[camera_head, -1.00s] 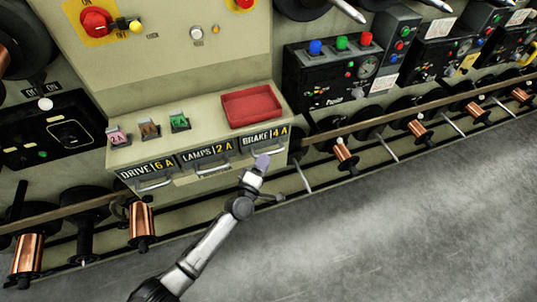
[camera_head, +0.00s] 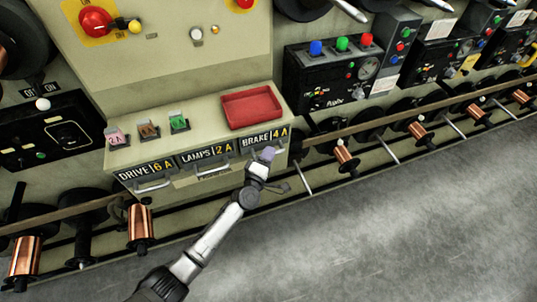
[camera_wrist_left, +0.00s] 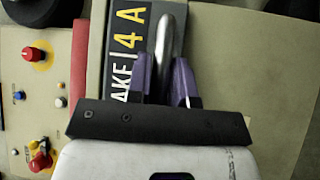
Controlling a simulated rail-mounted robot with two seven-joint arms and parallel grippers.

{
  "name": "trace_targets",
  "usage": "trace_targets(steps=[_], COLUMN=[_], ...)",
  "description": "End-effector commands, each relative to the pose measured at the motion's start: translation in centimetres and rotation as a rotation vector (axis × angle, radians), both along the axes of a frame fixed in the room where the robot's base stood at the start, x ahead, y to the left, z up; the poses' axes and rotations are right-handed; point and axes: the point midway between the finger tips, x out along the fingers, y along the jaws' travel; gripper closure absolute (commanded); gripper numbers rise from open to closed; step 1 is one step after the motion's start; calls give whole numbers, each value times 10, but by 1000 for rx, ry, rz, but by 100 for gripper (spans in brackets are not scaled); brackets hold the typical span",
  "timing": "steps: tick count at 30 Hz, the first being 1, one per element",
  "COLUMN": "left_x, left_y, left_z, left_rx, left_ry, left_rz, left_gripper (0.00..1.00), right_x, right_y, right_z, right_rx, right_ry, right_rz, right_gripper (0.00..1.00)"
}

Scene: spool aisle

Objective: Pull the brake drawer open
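The brake drawer, marked BRAKE 4 A (camera_head: 264,138), is the rightmost drawer in the beige cabinet's front and looks shut. In the left wrist view its label (camera_wrist_left: 129,45) appears sideways. Beside the label runs its grey metal handle (camera_wrist_left: 168,35). My left gripper (camera_head: 268,155) is at this drawer's front. In the left wrist view its two purple fingers (camera_wrist_left: 163,75) stand on either side of the handle with little space around it. I cannot tell whether they press on it. My right gripper is not in view.
The LAMPS (camera_head: 208,153) and DRIVE (camera_head: 146,171) drawers lie left of it, both looking shut. A red tray (camera_head: 252,123) and several small coloured switches are on the top above. Rails with copper spools (camera_head: 344,157) run alongside. The grey floor (camera_head: 400,235) in front is clear.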

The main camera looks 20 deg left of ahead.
Motion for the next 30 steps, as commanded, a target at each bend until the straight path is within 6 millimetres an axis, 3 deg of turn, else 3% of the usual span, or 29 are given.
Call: trace_targets(steps=[6,19,23,30], left_x=[0,-3,-15,-54], left_y=[0,-3,-12,-47], left_z=[0,1,3,5], left_rx=[0,-1,-1,-3], left_ry=[0,0,2,2], left_rz=[0,0,-1,1], left_gripper=[100,100,100,100], right_x=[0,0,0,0], right_y=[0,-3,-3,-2], right_z=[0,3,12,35], right_rx=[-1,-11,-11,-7], right_ry=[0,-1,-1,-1], right_rz=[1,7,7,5], right_gripper=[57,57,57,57])
